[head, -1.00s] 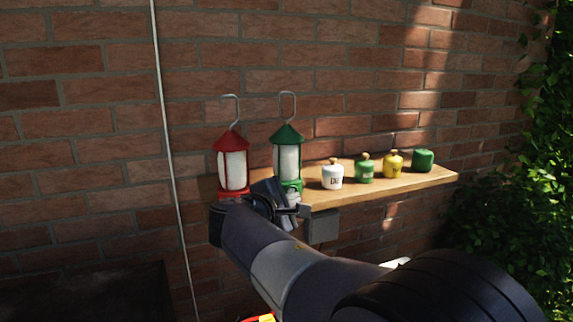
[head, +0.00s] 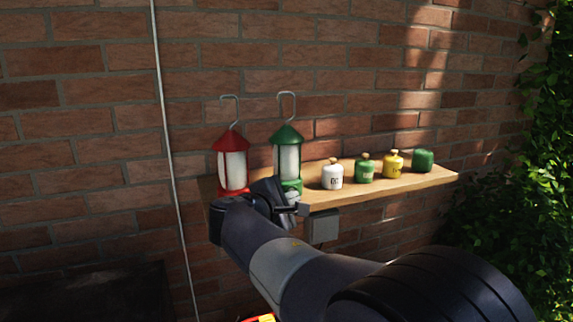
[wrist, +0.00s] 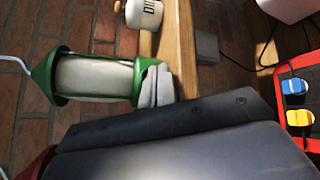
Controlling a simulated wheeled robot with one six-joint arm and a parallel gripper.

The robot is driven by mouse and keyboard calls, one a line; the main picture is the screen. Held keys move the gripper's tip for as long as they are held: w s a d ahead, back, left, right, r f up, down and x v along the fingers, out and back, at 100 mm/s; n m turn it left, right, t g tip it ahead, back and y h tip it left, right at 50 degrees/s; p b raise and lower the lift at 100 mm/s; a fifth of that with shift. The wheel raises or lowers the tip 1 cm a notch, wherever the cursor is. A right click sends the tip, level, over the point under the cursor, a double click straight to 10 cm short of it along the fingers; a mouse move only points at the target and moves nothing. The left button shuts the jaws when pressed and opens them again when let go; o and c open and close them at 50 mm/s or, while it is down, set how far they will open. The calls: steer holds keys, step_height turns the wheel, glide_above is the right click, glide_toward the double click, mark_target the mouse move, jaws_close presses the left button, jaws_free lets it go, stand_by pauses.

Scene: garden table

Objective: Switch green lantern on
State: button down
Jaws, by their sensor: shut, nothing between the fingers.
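The green lantern (head: 287,160) stands upright on the wooden shelf, with a white, unlit-looking glass and a wire hook. In the wrist view the green lantern (wrist: 95,77) appears sideways, its green base facing the fingertips. My gripper (head: 284,196) is shut and empty, in front of the lantern's base and partly covering it. In the wrist view my gripper (wrist: 156,86) is right at the base rim, touching or very nearly so. I cannot make out a switch; that part of the base is hidden by the fingers.
A red lantern (head: 232,165) stands close to the left. White (head: 332,176), green (head: 365,171), yellow (head: 393,164) and dark green (head: 423,160) containers stand right along the shelf (head: 400,184). A brick wall is behind. A grey box (head: 323,227) is under the shelf.

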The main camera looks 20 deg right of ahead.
steer(key=shift+w, duration=0.3)
stand_by(0.4)
steer(key=shift+s, duration=0.6)
steer(key=shift+s+a+b, duration=0.1)
steer(key=shift+b, duration=0.2)
steer(key=s, duration=0.2)
steer(key=s+b, duration=0.1)
steer(key=s, duration=0.2)
steer(key=shift+s+a, duration=0.3)
steer(key=shift+s, duration=0.05)
